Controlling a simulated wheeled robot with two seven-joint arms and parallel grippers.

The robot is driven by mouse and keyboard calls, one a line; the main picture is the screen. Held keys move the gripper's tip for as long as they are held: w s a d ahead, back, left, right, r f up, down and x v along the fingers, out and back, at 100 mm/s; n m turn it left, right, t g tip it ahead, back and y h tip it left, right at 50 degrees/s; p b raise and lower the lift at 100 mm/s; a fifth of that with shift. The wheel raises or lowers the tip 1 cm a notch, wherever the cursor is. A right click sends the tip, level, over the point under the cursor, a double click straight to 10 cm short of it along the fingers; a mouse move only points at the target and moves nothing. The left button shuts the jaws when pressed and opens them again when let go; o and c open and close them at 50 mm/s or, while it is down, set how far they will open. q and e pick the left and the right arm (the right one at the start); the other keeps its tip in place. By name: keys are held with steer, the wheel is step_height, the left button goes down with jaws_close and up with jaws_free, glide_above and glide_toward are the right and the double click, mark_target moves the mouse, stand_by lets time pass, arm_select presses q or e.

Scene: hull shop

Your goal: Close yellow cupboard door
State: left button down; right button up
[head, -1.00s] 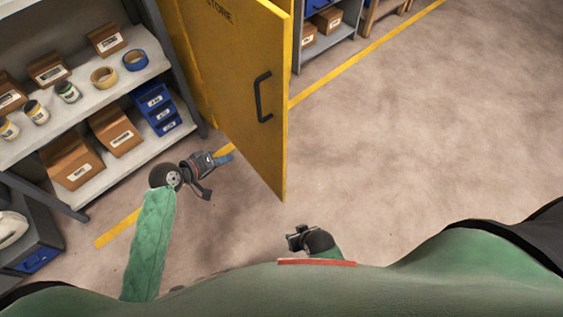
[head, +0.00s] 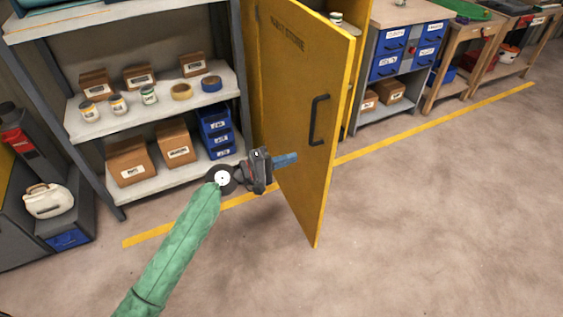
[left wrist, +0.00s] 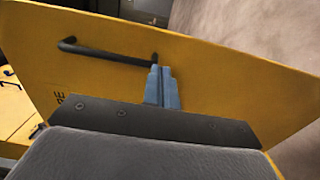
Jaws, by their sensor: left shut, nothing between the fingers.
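The yellow cupboard door (head: 290,120) stands open, its lettered outer face with a dark bar handle (head: 318,120) turned toward me. My left gripper (head: 292,159) is shut and empty, its blue fingers pointing at this face, left of and below the handle. In the left wrist view the yellow door (left wrist: 220,95) fills most of the picture. The shut blue fingertips (left wrist: 162,72) show beside one end of the handle (left wrist: 105,52). I cannot tell whether they touch the door. The door hides much of the cupboard's inside. My right gripper is out of view.
A grey shelf unit (head: 150,110) with boxes, jars, tape rolls and blue drawers stands left of the door. A workbench with blue drawers (head: 405,50) stands behind it to the right. A yellow line (head: 430,125) crosses the floor. The floor at right is clear.

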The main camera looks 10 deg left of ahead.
mark_target(326, 147)
arm_select(q)
steer(key=x, duration=0.9)
steer(key=shift+w+d, duration=0.15)
steer(key=shift+d+p, duration=0.1)
steer(key=shift+p, duration=0.25)
